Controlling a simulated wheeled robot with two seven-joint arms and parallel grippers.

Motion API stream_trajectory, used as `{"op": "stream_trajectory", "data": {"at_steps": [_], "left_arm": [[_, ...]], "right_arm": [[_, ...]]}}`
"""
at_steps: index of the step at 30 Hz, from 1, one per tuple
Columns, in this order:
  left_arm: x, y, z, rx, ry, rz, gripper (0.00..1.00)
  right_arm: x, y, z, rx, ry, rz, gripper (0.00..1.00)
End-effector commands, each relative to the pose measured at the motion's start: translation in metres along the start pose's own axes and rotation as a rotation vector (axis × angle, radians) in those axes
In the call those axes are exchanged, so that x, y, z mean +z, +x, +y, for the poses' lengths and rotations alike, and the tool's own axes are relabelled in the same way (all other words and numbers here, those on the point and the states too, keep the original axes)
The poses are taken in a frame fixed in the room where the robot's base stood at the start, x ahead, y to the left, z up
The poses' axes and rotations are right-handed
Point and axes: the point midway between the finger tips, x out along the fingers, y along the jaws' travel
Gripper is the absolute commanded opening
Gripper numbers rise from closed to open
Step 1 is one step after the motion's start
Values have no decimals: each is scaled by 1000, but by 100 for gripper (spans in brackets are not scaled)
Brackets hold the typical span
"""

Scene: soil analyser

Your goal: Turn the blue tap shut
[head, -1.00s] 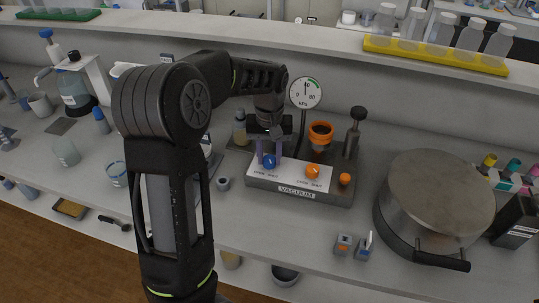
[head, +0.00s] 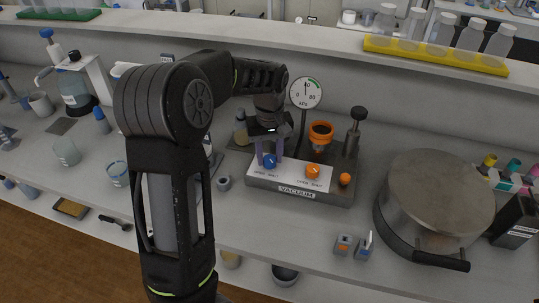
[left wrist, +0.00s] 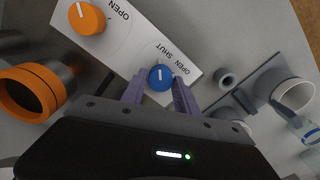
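The blue tap (head: 270,161) is on the white label plate of the vacuum unit (head: 340,190), left of the orange tap (head: 312,171). In the left wrist view the blue tap (left wrist: 160,77) has a white mark, with the words OPEN and SHUT printed beside it. My left gripper (head: 268,153) points down over the blue tap. Its two purple fingers (left wrist: 160,84) are apart, one on each side of the knob; small gaps seem to show, and I cannot tell if either finger touches it. My right gripper is in no view.
A gauge (head: 306,93) and an orange-rimmed funnel (head: 320,132) stand behind the taps. An orange knob (head: 345,180) sits on the unit's right. A large steel pot (head: 435,200) stands further right. A small grey cup (head: 223,183) is left of the unit.

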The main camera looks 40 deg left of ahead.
Motion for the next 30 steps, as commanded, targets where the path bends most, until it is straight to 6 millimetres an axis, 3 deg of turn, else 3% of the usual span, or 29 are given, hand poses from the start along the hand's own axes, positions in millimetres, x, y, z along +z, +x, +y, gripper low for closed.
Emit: {"op": "stream_trajectory", "data": {"at_steps": [6,17,30], "left_arm": [[0,0,0,-1,2,-1,54],[0,-6,0,0,3,-1,54],[0,-69,0,1,2,1,54]], "right_arm": [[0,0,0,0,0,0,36],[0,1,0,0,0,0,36],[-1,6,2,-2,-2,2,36]]}}
